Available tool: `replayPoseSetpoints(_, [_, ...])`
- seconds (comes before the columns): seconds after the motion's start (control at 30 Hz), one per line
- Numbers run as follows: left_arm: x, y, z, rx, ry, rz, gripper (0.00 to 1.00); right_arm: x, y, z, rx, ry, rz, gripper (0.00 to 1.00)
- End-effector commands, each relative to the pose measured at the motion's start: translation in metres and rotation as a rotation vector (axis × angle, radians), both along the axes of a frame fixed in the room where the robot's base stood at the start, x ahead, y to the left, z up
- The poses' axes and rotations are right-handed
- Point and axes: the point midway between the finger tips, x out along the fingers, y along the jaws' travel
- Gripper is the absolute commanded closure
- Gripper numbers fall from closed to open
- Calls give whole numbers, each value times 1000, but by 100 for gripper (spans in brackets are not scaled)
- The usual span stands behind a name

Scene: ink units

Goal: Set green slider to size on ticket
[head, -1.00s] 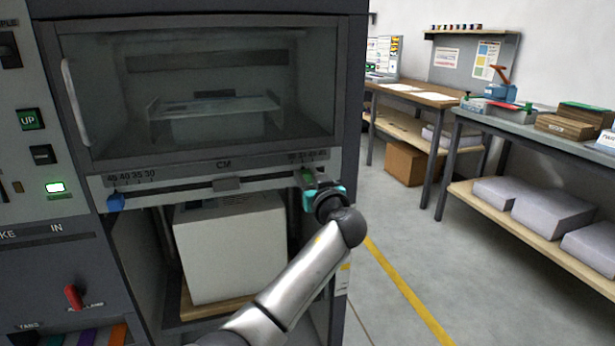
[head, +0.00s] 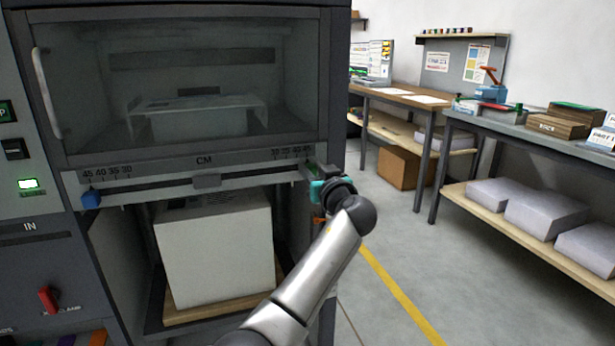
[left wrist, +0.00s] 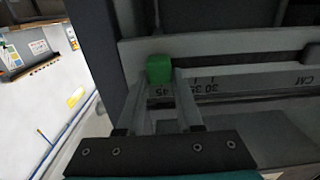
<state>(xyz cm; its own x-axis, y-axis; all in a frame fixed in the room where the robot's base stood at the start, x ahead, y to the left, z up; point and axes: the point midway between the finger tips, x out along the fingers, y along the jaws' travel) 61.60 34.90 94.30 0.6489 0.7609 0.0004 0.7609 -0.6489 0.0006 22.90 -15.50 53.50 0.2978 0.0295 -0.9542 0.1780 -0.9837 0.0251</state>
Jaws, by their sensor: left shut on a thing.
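The green slider (left wrist: 160,68) sits on the pale rail below the machine's window, at its right end. In the left wrist view it is between the two fingers of my left gripper (left wrist: 163,82), which is shut on it. The upside-down 45 mark shows right beside it there. In the head view my left gripper (head: 313,172) reaches the rail's right end and mostly hides the slider. A blue slider (head: 91,199) is at the rail's left end, by the left 45. I cannot make out a ticket. My right gripper is not in view.
A grey block (head: 206,181) sits mid-rail under the CM label. A large white block (head: 216,250) stands on a wooden board in the bay below. A wooden-topped table (head: 410,92) and a bench (head: 500,123) stand at right, with open floor before them.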

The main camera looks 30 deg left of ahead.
Motion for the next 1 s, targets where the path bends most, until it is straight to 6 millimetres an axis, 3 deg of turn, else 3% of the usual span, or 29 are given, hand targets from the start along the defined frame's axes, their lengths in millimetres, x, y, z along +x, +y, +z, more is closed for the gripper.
replayPoseSetpoints(0.43, [3,-5,-1,-2,1,-9,100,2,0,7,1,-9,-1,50])
replayPoseSetpoints(0.47, [3,-5,-1,-2,1,-10,63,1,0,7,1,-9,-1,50])
replayPoseSetpoints(0.5, [3,-5,-1,-2,1,-9,58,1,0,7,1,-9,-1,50])
replayPoseSetpoints(0.7, [3,-4,-1,-2,1,-6,36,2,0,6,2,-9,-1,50])
replayPoseSetpoints(1.0, [1,-3,0,0,1,-3,35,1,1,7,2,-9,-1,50])
